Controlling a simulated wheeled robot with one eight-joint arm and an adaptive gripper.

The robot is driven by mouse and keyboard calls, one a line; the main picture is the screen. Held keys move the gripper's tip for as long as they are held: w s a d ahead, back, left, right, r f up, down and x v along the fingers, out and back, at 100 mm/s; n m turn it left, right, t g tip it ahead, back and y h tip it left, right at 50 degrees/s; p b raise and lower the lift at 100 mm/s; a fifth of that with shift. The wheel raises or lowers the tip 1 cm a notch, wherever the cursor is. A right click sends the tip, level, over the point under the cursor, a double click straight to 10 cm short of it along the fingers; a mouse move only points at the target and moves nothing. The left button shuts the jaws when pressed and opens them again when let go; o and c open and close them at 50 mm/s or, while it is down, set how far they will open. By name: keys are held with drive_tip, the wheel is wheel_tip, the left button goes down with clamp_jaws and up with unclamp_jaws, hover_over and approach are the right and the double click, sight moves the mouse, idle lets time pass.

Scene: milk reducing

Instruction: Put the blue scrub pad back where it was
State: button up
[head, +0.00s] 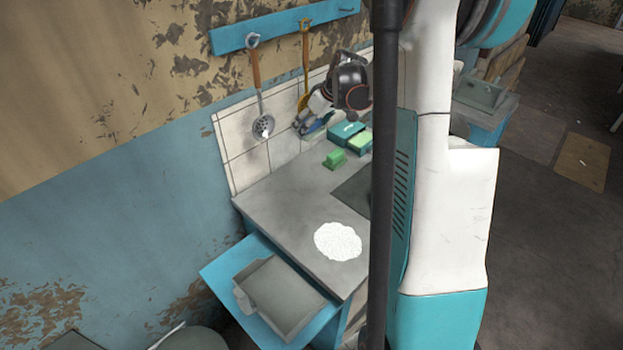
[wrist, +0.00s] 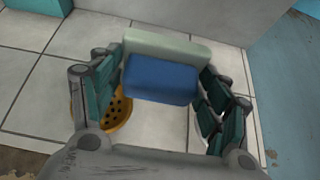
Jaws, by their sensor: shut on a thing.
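The blue scrub pad (wrist: 160,80) is between the fingers of my gripper (wrist: 158,92) in the wrist view. My gripper is shut on it. A pale grey-green block or layer (wrist: 166,47) shows right along the pad's far side; I cannot tell if it is part of the pad. In the head view my gripper (head: 313,122) is by the tiled wall above the counter, near the hanging utensils. The pad is small and partly hidden by the gripper there.
A yellow slotted utensil (wrist: 117,108) hangs beside the left finger; a slotted spoon (head: 262,125) hangs farther left. A green sponge (head: 335,159) and a teal box (head: 346,132) are on the counter (head: 285,205). A white patch (head: 338,241) lies nearer; a drawer (head: 222,268) is open.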

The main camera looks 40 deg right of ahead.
wheel_tip(320, 180, down, 20)
drive_tip(key=b, duration=0.6)
drive_tip(key=shift+d+r, duration=0.1)
drive_tip(key=shift+f, duration=0.2)
drive_tip(key=o, duration=1)
drive_tip(key=shift+r, duration=0.15)
drive_tip(key=shift+s+r, duration=0.15)
drive_tip(key=shift+r, duration=0.15)
drive_tip(key=p+v, duration=0.3)
drive_tip(key=v, duration=0.8)
drive_tip(key=shift+r, duration=0.2)
drive_tip(key=shift+s, duration=0.1)
